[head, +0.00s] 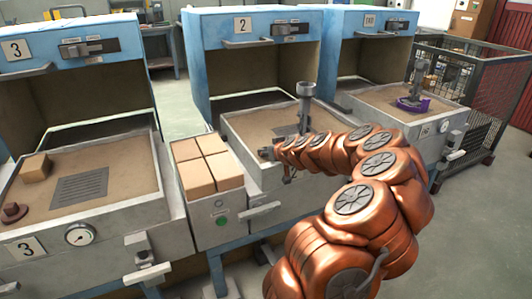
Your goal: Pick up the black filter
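My arm reaches in from the lower right, and my gripper (267,154) is at the front edge of the middle box, marked 2. It is small and dark here, and I cannot tell whether it is open or shut. No thing is clearly recognisable as the black filter. A dark slotted plate (285,130) lies on the sand of the middle box, beyond my gripper and partly hidden by my arm. A similar dark grey slotted plate (80,187) lies flat in the left box, marked 3.
A grey funnel-topped post (305,92) stands in the middle box. Tan blocks (196,178) lie between the left and middle boxes. The left box holds a tan block (35,168) and a brown piece (14,212). A purple piece (412,105) is in the right box, near a wire cage (482,95).

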